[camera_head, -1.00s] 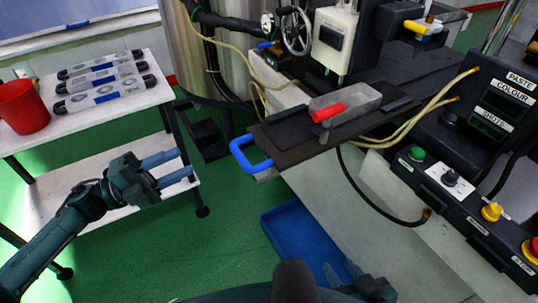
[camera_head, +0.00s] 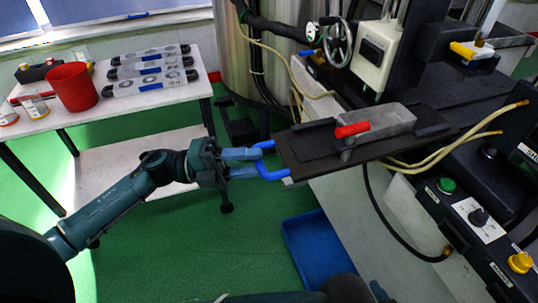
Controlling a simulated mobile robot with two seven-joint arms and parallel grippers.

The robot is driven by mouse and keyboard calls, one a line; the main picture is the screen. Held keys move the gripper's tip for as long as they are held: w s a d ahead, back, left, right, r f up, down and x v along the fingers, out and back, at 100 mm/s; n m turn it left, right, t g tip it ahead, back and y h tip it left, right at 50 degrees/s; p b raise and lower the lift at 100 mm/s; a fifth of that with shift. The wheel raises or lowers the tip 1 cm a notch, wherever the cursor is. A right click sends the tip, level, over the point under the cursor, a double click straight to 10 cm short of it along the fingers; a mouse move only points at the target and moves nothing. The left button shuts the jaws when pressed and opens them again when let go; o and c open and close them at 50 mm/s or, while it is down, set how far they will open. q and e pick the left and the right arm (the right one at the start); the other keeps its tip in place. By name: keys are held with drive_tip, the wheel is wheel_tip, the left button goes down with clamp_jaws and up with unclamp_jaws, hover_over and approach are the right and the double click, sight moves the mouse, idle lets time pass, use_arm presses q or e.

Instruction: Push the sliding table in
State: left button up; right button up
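The dark sliding table (camera_head: 310,155) sticks out from the machine toward the left. Its blue handle (camera_head: 268,173) is a loop on its left end. A grey mould tray with a red handle (camera_head: 352,130) sits on the table. My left gripper (camera_head: 256,164) is at the handle, its two blue fingers apart and pointing right. The fingertips reach the handle's left side; I cannot tell if they touch it. My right gripper (camera_head: 378,292) shows only as a small blue bit at the bottom edge, mostly hidden behind my arm.
A white side table (camera_head: 140,112) at the left holds a red cup (camera_head: 72,88) and several silver moulds (camera_head: 150,82). A blue bin (camera_head: 310,250) stands on the green floor below. A control panel (camera_head: 478,220) with buttons is at the right. Hoses run beside the sliding table.

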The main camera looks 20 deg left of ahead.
use_arm(q)
drive_tip(key=shift+x, duration=1.9)
drive_tip(key=shift+c, duration=0.5)
drive_tip(key=c, duration=0.4)
drive_tip(key=shift+w+r, duration=0.1)
drive_tip(key=shift+r, duration=0.05)
clamp_jaws()
